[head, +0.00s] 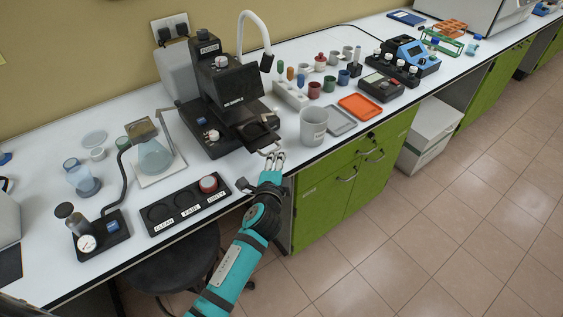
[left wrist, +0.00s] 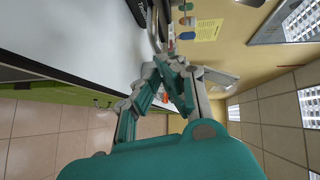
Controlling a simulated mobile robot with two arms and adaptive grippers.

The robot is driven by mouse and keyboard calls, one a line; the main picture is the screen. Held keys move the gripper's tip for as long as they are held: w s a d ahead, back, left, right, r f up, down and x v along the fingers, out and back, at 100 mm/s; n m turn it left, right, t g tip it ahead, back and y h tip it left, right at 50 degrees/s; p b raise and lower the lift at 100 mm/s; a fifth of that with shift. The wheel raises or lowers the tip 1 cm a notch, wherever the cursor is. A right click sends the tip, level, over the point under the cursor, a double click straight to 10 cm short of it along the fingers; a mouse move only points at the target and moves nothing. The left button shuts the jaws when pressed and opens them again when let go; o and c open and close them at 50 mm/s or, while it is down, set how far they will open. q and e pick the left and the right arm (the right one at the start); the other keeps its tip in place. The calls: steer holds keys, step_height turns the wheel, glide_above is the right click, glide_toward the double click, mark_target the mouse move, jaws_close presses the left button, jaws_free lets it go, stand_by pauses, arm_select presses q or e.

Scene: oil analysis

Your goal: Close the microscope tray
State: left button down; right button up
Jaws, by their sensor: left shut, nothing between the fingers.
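The black microscope (head: 222,92) stands on the white bench in the head view. Its tray (head: 256,131) sticks out at the front toward the bench edge, with a metal handle (head: 269,149). My left gripper (head: 273,157) is shut and empty, with its fingertips right at the handle. In the left wrist view its fingers (left wrist: 172,68) come together close to a grey metal bar (left wrist: 153,32), which looks like the handle. I cannot tell whether they touch it. My right gripper is not in view.
A grey beaker (head: 313,127) stands close to the right of the tray. A dark stool (head: 172,262) is under the bench. The floor to the right is clear.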

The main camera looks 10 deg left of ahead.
mark_target(256, 139)
arm_select(q)
steer(key=w+a, duration=0.4)
steer(key=a, duration=0.1)
steer(key=w+a, duration=0.3)
steer(key=shift+a, duration=0.25)
steer(key=shift+w+a, duration=0.1)
